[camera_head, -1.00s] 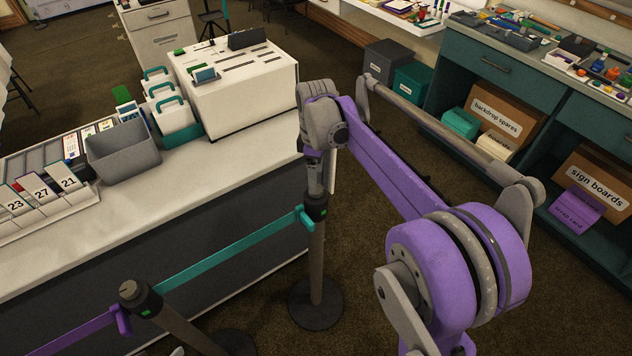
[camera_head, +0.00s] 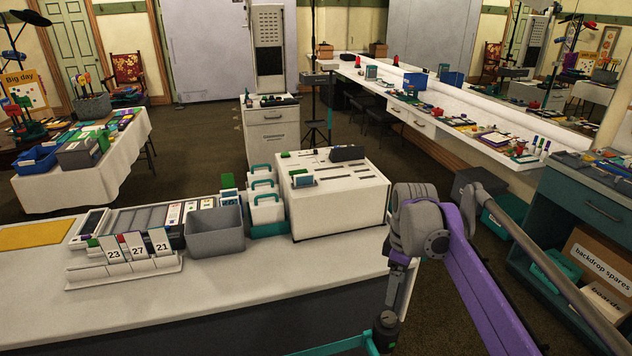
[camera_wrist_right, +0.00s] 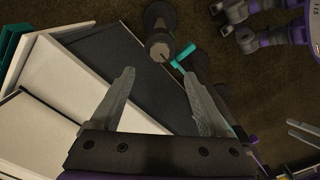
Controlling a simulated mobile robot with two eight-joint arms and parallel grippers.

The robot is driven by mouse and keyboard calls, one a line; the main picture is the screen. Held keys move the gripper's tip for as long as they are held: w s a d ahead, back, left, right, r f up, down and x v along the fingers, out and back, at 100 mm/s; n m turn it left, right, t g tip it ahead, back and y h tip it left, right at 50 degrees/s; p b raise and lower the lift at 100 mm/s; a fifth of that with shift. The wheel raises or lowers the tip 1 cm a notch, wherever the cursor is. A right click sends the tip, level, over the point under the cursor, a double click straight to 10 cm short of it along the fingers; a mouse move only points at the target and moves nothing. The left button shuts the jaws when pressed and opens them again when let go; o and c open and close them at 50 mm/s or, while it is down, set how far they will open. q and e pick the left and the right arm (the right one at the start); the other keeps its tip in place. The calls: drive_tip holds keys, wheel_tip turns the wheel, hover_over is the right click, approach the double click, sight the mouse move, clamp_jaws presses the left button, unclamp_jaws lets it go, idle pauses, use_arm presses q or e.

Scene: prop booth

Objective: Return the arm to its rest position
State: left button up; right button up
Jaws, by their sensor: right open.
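My right arm comes in from the lower right in the head view, its purple link (camera_head: 480,275) rising to a grey joint. The right gripper (camera_head: 396,288) hangs below that joint, beside the counter's right end and above a dark barrier post (camera_head: 386,326). In the right wrist view, the right gripper (camera_wrist_right: 160,76) has its two grey fingers spread wide with nothing between them. The post top (camera_wrist_right: 159,46) shows beyond the fingertips. My left gripper cannot be made out in either view.
The white counter (camera_head: 250,285) carries a grey bin (camera_head: 214,236), a number-card rack (camera_head: 124,264) and a white slotted box (camera_head: 336,205). A teal belt (camera_head: 345,345) runs from the post. A teal shelf unit (camera_head: 590,215) stands right. Carpet lies between counter and shelves.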

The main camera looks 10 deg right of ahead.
drive_tip(key=s+a+f+m+t, duration=0.1)
drive_tip(key=s+a+f+m, duration=0.2)
drive_tip(key=s, duration=0.4)
drive_tip(key=s+a+f+m+t, duration=0.2)
drive_tip(key=s+a+f+m, duration=0.1)
drive_tip(key=s, duration=0.4)
drive_tip(key=s+a+f+m+t+p, duration=0.1)
drive_tip(key=s+a+f+m+t, duration=0.1)
drive_tip(key=s, duration=0.5)
wheel_tip(320, 180, down, 3)
drive_tip(key=a+m, duration=0.1)
drive_tip(key=a, duration=0.1)
drive_tip(key=shift+a+r+m, duration=0.2)
drive_tip(key=shift+a+m, duration=0.1)
drive_tip(key=shift+a, duration=0.05)
